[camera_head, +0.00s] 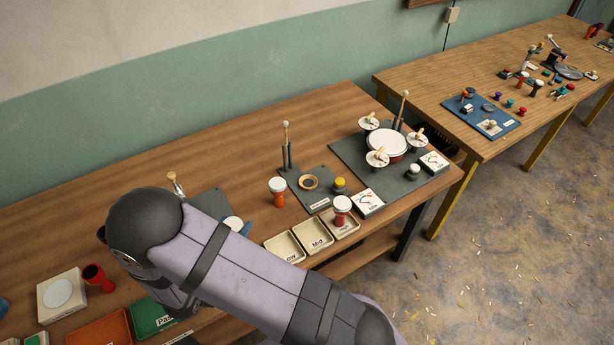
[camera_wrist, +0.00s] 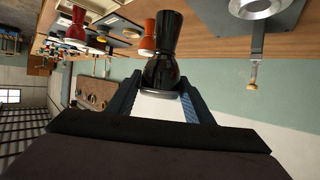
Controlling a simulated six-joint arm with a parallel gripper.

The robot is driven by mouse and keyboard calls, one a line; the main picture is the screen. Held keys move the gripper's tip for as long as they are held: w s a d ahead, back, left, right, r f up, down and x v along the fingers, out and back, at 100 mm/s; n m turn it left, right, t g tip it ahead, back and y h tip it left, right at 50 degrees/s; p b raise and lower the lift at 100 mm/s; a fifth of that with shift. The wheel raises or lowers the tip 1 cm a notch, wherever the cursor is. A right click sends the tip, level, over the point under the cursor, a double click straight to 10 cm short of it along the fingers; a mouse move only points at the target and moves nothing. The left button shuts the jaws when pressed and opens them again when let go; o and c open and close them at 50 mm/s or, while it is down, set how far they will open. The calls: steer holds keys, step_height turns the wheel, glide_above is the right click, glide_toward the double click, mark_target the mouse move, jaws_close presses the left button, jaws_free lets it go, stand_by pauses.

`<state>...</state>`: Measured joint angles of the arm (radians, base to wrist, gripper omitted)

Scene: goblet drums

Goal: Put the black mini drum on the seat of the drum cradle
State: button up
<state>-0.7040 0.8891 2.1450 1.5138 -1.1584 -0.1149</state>
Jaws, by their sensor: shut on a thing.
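The black mini drum (camera_wrist: 165,45) is held between the two blue fingers of my gripper (camera_wrist: 160,85) in the wrist view. Its glossy waisted body extends beyond the fingers, and its pale head faces the palm. In the head view, the drum's white head (camera_head: 233,223) shows beside a blue finger of my gripper (camera_head: 246,229); my arm hides the rest. A silver ring-shaped part (camera_wrist: 255,8) on a grey plate, apparently the drum cradle's seat, is at the wrist view's top right, apart from the drum. My arm covers the cradle area in the head view.
A grey mat (camera_head: 208,201) with a wooden-tipped post (camera_head: 175,184) lies behind my arm. To its right are an orange drum (camera_head: 277,192), a post stand (camera_head: 287,150) and labelled trays (camera_head: 283,247). A red cup-like drum (camera_head: 97,277) is at left.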

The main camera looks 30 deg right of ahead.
steer(key=s+d+r+m, duration=0.1)
steer(key=s+d+r, duration=0.1)
steer(key=s+d, duration=0.15)
steer(key=w+d+f+b, duration=0.2)
steer(key=w+b, duration=0.3)
steer(key=w, duration=0.2)
steer(key=w+d+f+b, duration=0.1)
steer(key=w+f+b, duration=0.1)
steer(key=w+b, duration=0.35)
steer(key=w+d+r+g+h+b, duration=0.1)
steer(key=w+d+r+b, duration=0.15)
steer(key=w+d, duration=0.4)
steer(key=w+d+r+b, duration=0.1)
steer(key=w+d+b, duration=0.3)
steer(key=d, duration=0.6)
steer(key=s+d+m+g+h, duration=0.2)
steer(key=s+d+m+g, duration=0.15)
steer(key=d, duration=0.65)
step_height(320, 180, down, 10)
steer(key=p, duration=0.1)
steer(key=shift+w+f+m+g, duration=0.2)
steer(key=shift+m+g, duration=0.15)
steer(key=shift+m, duration=0.1)
steer(key=shift+a+f, duration=0.1)
steer(key=o, duration=1.2)
steer(key=shift+c, duration=0.2)
